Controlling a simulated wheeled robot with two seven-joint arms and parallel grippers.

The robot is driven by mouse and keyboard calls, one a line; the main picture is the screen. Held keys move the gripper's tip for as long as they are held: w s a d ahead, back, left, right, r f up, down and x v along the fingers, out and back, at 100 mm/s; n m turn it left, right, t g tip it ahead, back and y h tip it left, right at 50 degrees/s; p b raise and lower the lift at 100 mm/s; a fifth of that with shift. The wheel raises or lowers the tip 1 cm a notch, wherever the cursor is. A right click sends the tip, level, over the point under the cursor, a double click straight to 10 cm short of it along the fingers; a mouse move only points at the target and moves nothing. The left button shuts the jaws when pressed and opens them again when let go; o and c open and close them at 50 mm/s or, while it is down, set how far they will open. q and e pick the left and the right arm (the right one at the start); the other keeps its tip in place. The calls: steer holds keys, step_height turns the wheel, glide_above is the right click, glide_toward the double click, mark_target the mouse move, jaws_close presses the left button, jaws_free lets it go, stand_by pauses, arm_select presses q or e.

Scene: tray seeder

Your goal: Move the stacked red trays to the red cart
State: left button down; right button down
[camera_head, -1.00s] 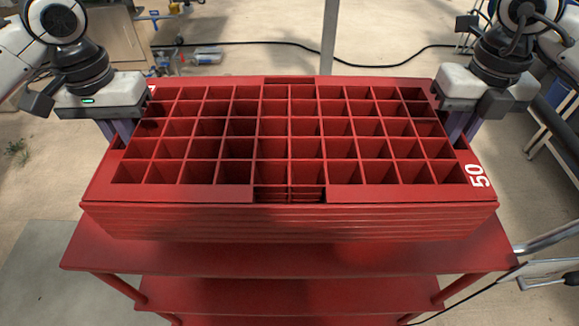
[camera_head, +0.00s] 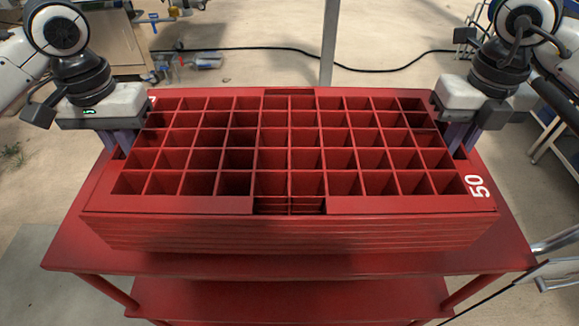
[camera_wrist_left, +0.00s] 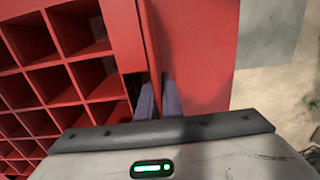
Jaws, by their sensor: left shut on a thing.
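The stacked red trays (camera_head: 165,205), with a grid of square cells and a white "50" at the right end, are level over the red cart (camera_head: 300,264). Whether the stack's underside touches the cart top cannot be told. My left gripper (camera_head: 124,143) is at the stack's left end. In the left wrist view its fingers (camera_wrist_left: 158,98) are shut on the tray's end wall (camera_wrist_left: 150,40), and the cart top (camera_wrist_left: 200,50) shows beside it. My right gripper (camera_head: 459,138) has its fingers down at the right end wall. Its fingertips are hidden, so its grip cannot be told.
The cart has a lower shelf (camera_head: 290,298) and a metal handle (camera_head: 555,240) at right. A pole (camera_head: 329,45) and a black cable (camera_head: 390,69) are behind the stack. Floor at left is clear.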

arm_select(q)
steer(key=c, duration=1.9)
jaws_free()
arm_select(e)
steer(key=c, duration=1.9)
jaws_free()
arm_select(q)
steer(key=shift+r, duration=0.3)
step_height(320, 180, up, 7)
steer(key=shift+r, duration=0.1)
arm_select(e)
step_height(320, 180, up, 12)
steer(key=shift+f, duration=0.1)
